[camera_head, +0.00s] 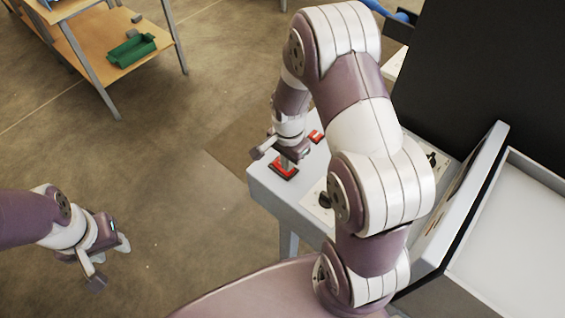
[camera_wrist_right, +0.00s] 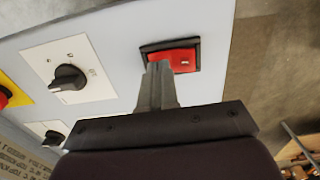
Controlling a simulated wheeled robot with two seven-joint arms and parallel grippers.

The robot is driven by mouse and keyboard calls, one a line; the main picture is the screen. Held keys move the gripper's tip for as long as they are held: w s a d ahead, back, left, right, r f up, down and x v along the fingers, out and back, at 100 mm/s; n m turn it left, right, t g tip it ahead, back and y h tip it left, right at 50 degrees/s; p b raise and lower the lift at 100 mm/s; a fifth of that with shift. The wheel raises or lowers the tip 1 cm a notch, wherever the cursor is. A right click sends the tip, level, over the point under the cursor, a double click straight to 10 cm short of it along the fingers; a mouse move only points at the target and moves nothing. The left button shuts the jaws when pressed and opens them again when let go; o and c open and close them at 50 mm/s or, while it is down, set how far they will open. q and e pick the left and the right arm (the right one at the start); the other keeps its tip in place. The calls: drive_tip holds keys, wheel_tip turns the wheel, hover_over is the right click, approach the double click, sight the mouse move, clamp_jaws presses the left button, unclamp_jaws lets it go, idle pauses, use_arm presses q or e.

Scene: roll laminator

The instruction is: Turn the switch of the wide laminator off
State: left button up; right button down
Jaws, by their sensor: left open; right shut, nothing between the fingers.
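The red rocker switch (camera_head: 283,173) in its black frame sits on the grey panel of the laminator (camera_head: 262,190), near the panel's left edge. In the right wrist view the red switch (camera_wrist_right: 184,58) shows a small white mark on its right part. My right gripper (camera_head: 288,163) is shut and empty, with its fingertips (camera_wrist_right: 157,72) over the left part of the switch. I cannot tell whether they touch it; they hide part of it. My left gripper (camera_head: 108,264) is open and empty, low over the floor at the left, away from the laminator.
A black rotary knob (camera_wrist_right: 70,78) on a white plate and a second knob (camera_wrist_right: 53,137) are beside the switch. A red button (camera_wrist_right: 4,97) on yellow lies further left. Another red part (camera_head: 316,136) is behind the switch. A wooden shelf (camera_head: 100,45) stands back left.

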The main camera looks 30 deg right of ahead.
wheel_tip(320, 180, up, 6)
drive_tip(key=p, duration=0.5)
drive_tip(key=shift+r, duration=0.15)
